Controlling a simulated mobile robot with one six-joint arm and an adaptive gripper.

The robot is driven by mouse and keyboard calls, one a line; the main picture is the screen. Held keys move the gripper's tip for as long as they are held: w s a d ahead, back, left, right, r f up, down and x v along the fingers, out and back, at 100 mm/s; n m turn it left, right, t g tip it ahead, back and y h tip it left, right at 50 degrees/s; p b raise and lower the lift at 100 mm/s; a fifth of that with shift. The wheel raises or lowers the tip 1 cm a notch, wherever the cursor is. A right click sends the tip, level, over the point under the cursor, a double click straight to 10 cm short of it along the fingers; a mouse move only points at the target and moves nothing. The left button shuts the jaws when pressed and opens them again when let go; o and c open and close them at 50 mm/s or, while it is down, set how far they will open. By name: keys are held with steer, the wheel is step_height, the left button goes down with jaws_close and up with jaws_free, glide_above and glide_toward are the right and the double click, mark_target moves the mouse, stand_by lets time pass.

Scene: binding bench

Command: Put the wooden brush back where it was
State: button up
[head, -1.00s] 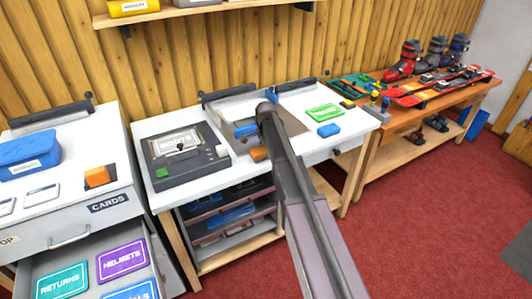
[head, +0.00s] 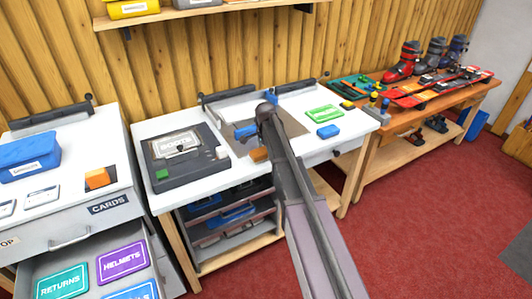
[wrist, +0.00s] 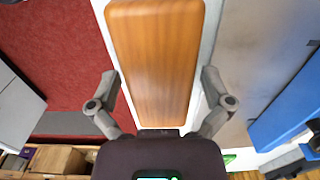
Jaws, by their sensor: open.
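The wooden brush (wrist: 155,60) shows its long orange-brown back in the wrist view. My gripper (wrist: 160,75) is open, with one finger on each side of the brush and a narrow gap at each. In the head view the brush (head: 259,154) lies at the front edge of the white bench top (head: 222,178), partly behind my arm. My fingers are hidden there by the arm. The brush's underside is not visible.
A dark press-like device (head: 180,172) stands left of the brush. A blue block (head: 246,131) lies just behind the brush, and another blue block (head: 328,131) and a green card (head: 324,111) lie to the right. A drawer (head: 85,262) stands open at left.

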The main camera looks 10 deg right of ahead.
mark_target(265, 150)
step_height(265, 150, up, 12)
steer(key=p, duration=1.1)
steer(key=shift+f, duration=0.2)
stand_by(0.4)
steer(key=s+n, duration=1.4)
steer(key=s, duration=1.5)
steer(key=shift+d, duration=0.15)
steer(key=shift+s, duration=0.1)
steer(key=c, duration=0.5)
steer(key=shift+c, duration=0.5)
